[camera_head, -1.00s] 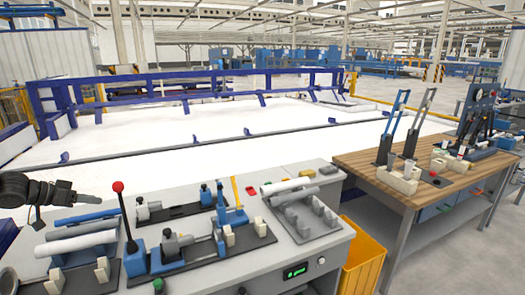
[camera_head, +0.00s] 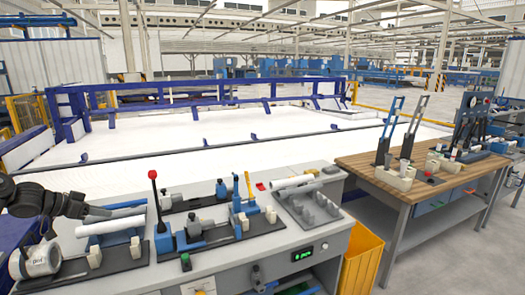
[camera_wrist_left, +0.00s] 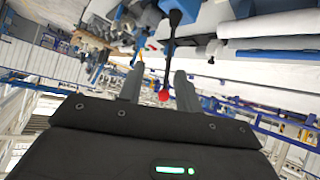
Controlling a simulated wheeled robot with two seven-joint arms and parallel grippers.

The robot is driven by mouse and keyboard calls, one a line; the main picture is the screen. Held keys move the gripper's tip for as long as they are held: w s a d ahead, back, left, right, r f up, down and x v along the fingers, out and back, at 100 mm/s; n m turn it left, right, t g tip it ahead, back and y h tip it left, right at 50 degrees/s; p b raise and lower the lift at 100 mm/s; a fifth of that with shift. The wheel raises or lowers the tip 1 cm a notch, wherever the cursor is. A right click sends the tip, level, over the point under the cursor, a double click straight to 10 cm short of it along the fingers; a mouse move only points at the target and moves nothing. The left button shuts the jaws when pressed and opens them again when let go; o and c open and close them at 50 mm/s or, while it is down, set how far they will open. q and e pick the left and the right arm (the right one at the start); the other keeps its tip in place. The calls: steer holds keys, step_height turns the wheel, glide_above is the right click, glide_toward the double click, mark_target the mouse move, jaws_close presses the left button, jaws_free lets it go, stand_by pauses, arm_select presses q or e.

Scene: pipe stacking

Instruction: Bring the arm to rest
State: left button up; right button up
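My left gripper (camera_head: 105,213) is in the air at the left of the head view, above the left end of the grey workbench (camera_head: 225,262). In the left wrist view its two fingers (camera_wrist_left: 158,90) stand apart with nothing held between them. A white pipe (camera_head: 110,225) and a blue pipe (camera_head: 125,206) lie on holders below and beside the gripper. They also show in the wrist view as a white pipe (camera_wrist_left: 265,26) and a blue pipe (camera_wrist_left: 272,57). My right gripper is in neither view.
A lever with a red knob (camera_head: 153,174) stands upright on the bench, right of the gripper. Several clamp fixtures and another white pipe (camera_head: 292,182) are farther right. A yellow bin (camera_head: 362,258) stands between the bench and a wooden-topped table (camera_head: 385,182).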

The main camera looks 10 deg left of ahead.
arm_select(q)
steer(key=w+d+f+m+g+y, duration=0.1)
steer(key=w+d+f+m, duration=0.1)
steer(key=d+f, duration=0.85)
steer(key=w+d+f+m+y, duration=0.2)
steer(key=d+f+m, duration=0.1)
steer(key=d+f, duration=0.75)
steer(key=s+d+f, duration=0.6)
steer(key=d+f, duration=0.2)
steer(key=d, duration=0.1)
steer(key=s+d+r+n+g+y, duration=0.1)
steer(key=s+d+n+g, duration=0.35)
steer(key=s, duration=1.15)
steer(key=s+d+r+n+g, duration=0.15)
steer(key=s+d, duration=0.55)
steer(key=s, duration=0.8)
step_height(320, 180, down, 26)
steer(key=s+a+f+g, duration=0.1)
steer(key=s+a+f, duration=0.2)
steer(key=s+f, duration=1.4)
steer(key=shift+s+m+g+y, duration=0.2)
steer(key=shift+m+g+y, duration=0.1)
steer(key=shift+g, duration=0.1)
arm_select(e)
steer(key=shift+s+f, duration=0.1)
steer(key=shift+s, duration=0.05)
